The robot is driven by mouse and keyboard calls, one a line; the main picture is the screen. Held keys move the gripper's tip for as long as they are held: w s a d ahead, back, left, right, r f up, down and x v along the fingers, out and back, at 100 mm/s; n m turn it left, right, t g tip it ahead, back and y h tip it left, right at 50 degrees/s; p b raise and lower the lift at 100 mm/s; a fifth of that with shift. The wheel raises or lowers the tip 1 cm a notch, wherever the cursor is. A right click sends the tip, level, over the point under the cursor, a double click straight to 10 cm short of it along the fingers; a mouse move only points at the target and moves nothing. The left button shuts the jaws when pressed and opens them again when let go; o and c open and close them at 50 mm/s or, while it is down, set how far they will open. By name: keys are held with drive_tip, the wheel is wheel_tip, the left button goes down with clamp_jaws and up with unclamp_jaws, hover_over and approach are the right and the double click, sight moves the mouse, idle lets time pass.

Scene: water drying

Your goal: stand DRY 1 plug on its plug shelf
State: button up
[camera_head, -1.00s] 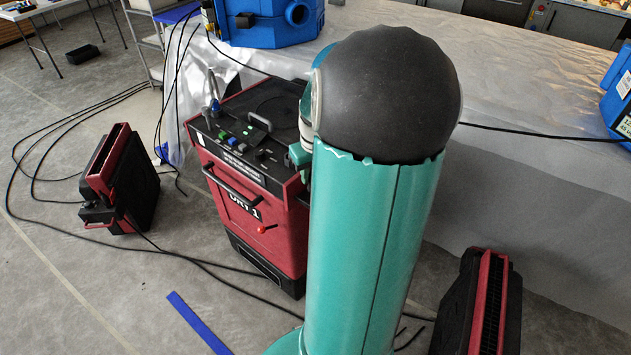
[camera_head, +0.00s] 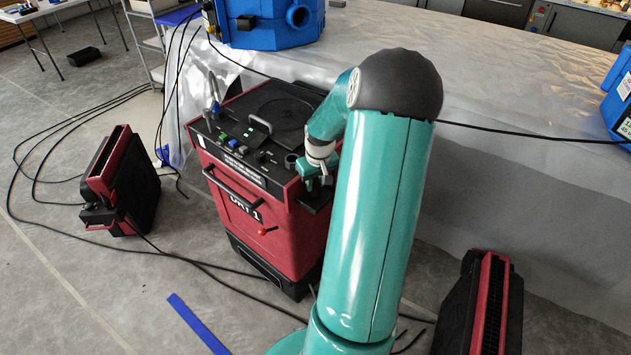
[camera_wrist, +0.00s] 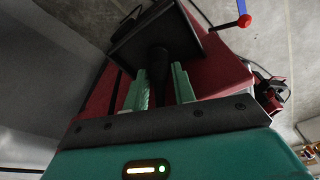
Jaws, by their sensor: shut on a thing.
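The red and black DRY 1 machine (camera_head: 255,215) stands in the middle of the head view. Its plug shelf is a black plate (camera_head: 316,198) at the machine's right front corner; a black square plate (camera_wrist: 135,38) in the wrist view looks like the same shelf. My gripper (camera_head: 318,178) is over the shelf, fingers pointing at it. In the wrist view its two teal fingers (camera_wrist: 160,84) are shut on a dark plug (camera_wrist: 159,62). The plug's far end overlaps the plate; I cannot tell whether it touches. The plug is hidden in the head view.
A red and black blower (camera_head: 118,180) stands at the left, another (camera_head: 487,305) at the lower right. Black cables (camera_head: 60,215) run over the floor. A plastic-covered surface (camera_head: 500,110) lies behind, with a blue machine (camera_head: 265,22) on it. A blue strip (camera_head: 198,325) lies in front.

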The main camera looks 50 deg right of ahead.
drive_tip(key=shift+f, duration=0.15)
drive_tip(key=o, duration=1)
wheel_tip(320, 180, up, 12)
drive_tip(key=s, duration=0.2)
drive_tip(key=w+a+r+n+h, duration=0.1)
drive_tip(key=w+a+r, duration=0.15)
drive_tip(key=a, duration=0.35)
drive_tip(key=w+a+r, duration=0.2)
drive_tip(key=a+r, duration=0.1)
drive_tip(key=a, duration=0.2)
drive_tip(key=a+r+n+t, duration=0.15)
drive_tip(key=a+r, duration=0.35)
drive_tip(key=a, duration=0.8)
drive_tip(key=s+a+r+n+t+y, duration=0.1)
drive_tip(key=s+a, duration=0.4)
drive_tip(key=a, duration=0.3)
drive_tip(key=s+a+r+n+t, duration=0.1)
drive_tip(key=s+a, duration=0.4)
drive_tip(key=a, duration=0.4)
drive_tip(key=shift+s+a+r+y, duration=0.2)
drive_tip(key=shift+a+r+y, duration=0.1)
drive_tip(key=shift+y, duration=0.1)
